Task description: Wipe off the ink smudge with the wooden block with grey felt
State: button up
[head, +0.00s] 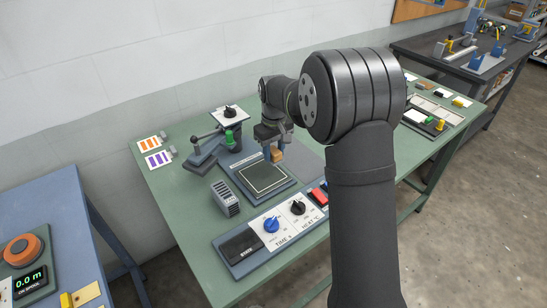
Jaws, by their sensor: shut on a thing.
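My gripper (268,140) points down over the green table (175,210) and is shut on the wooden block (277,155), a small tan piece between its fingertips. The block is at the back right of a dark square plate (264,179) with a thin pale outline. I cannot tell whether the block touches the plate or hangs just above it. The grey felt on its underside cannot be made out. No ink smudge can be made out at this size; the gripper and block hide part of the plate's back edge.
A lever fixture with a green knob (230,139) stands left of the plate. A grey ribbed block (225,198) stands at its front left. A control panel (270,228) with blue and black knobs lies in front. My arm hides much of the table's right side.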

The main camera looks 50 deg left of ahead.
jog(key=shift+r, duration=1.8)
